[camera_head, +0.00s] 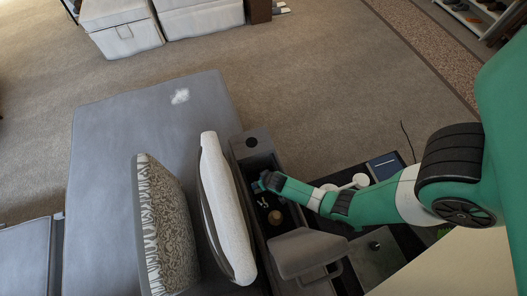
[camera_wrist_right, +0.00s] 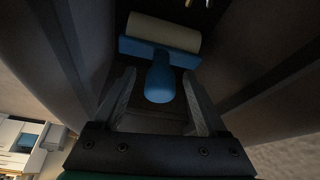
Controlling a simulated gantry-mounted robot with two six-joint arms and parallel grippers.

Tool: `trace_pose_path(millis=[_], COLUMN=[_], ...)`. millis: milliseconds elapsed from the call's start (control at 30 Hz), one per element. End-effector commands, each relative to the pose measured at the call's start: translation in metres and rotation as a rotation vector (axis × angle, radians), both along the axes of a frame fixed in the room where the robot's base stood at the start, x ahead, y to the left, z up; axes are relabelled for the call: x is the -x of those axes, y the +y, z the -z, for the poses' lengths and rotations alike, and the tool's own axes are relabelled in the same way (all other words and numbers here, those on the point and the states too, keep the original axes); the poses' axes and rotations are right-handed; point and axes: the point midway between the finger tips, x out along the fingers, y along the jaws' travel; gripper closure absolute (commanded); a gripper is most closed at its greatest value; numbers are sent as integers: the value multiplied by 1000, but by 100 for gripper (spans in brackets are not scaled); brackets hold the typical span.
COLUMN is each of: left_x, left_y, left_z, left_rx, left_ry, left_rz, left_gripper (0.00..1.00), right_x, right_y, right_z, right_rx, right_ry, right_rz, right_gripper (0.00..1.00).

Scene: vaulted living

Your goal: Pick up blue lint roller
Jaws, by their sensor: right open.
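The blue lint roller (camera_wrist_right: 160,78) shows in the right wrist view, with a pale cylindrical roll (camera_wrist_right: 164,31) at its far end and its blue handle pointing toward my gripper. It lies in a dark, narrow compartment. My right gripper (camera_wrist_right: 159,75) is open, with one finger on each side of the handle; I cannot tell whether either finger touches it. In the head view my right gripper (camera_head: 261,187) reaches into the grey sofa's console compartment (camera_head: 262,158) and hides the roller there. My left gripper is not in view.
The compartment walls stand close on both sides. A round brown object (camera_head: 275,217) and small light items (camera_head: 263,202) lie near the gripper. A raised grey lid (camera_head: 308,252) stands in front. Cushions (camera_head: 228,205) are left; open carpet (camera_head: 300,80) lies behind.

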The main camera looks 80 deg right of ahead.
Motion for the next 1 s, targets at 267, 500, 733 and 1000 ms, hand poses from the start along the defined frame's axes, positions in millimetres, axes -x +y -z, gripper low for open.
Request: trace_pose_path(millis=[267, 500, 733, 1000], left_x=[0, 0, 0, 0], left_y=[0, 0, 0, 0], left_z=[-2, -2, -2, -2], left_rx=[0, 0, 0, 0], left_ry=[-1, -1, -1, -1], left_rz=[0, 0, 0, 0], left_gripper=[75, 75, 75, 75], right_x=[0, 0, 1, 1], right_y=[0, 0, 0, 0], right_z=[-1, -1, -1, -1], right_rx=[0, -1, -1, -1], right_ry=[0, 1, 1, 1], right_rz=[0, 0, 0, 0], right_gripper=[48, 91, 100, 100])
